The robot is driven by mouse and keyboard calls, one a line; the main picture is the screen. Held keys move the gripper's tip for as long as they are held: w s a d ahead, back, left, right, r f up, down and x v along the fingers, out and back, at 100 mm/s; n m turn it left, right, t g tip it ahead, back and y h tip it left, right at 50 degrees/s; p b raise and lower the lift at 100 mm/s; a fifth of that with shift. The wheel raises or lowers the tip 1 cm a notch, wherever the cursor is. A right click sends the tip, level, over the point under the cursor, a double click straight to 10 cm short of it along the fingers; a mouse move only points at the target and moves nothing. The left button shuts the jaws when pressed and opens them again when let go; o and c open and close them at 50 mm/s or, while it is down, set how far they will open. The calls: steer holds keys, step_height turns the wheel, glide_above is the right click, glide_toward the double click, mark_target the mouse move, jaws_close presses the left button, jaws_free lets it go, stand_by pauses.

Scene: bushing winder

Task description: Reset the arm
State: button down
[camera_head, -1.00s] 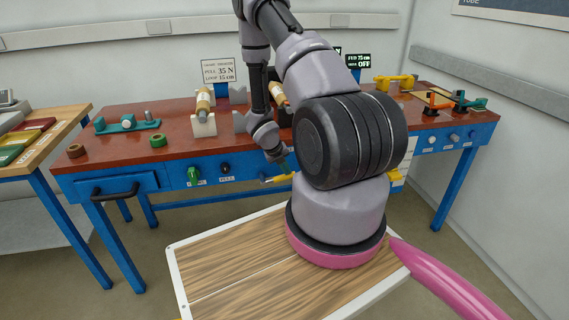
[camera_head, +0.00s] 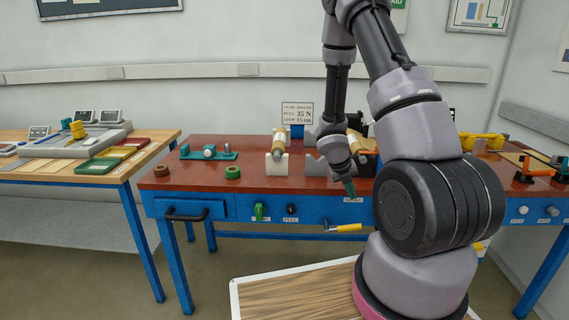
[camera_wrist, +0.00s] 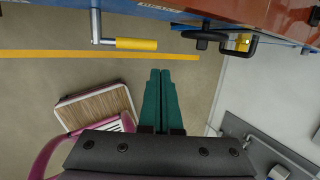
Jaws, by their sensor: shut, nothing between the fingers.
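My gripper (camera_head: 350,189) hangs at the front of the red-topped workbench (camera_head: 262,185), pointing down. In the wrist view its two green fingers (camera_wrist: 158,100) lie side by side, shut, with nothing between them. A yellow-handled crank (camera_head: 346,228) sticks out from the bench's blue front below the gripper. The crank (camera_wrist: 134,43) also shows in the wrist view, ahead and left of the fingers and apart from them. My arm hides part of the bench's middle and right.
On the bench are a teal fixture (camera_head: 208,152), brown ring (camera_head: 161,170), green ring (camera_head: 233,172), winding rod on white supports (camera_head: 278,158) and yellow tool (camera_head: 482,141). A side table (camera_head: 60,178) with coloured trays stands at left. A black drawer handle (camera_head: 186,215) protrudes.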

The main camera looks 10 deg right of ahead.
steer(key=s+a+r+m+t+y, duration=0.1)
steer(key=s+a+r+m, duration=0.1)
steer(key=r+m, duration=0.9)
steer(key=s+a+r+m+t, duration=0.1)
steer(key=s+a+r+m, duration=0.1)
steer(key=r+m, duration=0.85)
steer(key=s+a+r+m+t+y, duration=0.2)
steer(key=s+a+r+m+y, duration=0.1)
steer(key=s+a+r+m, duration=0.3)
steer(key=s+a+r+m+t+y, duration=0.2)
steer(key=s+a+r+m, duration=0.4)
steer(key=s+r+m, duration=0.3)
step_height(320, 180, up, 4)
steer(key=shift+a+f+m+y, duration=0.1)
steer(key=shift+a+m+y, duration=0.25)
steer(key=shift+y, duration=0.25)
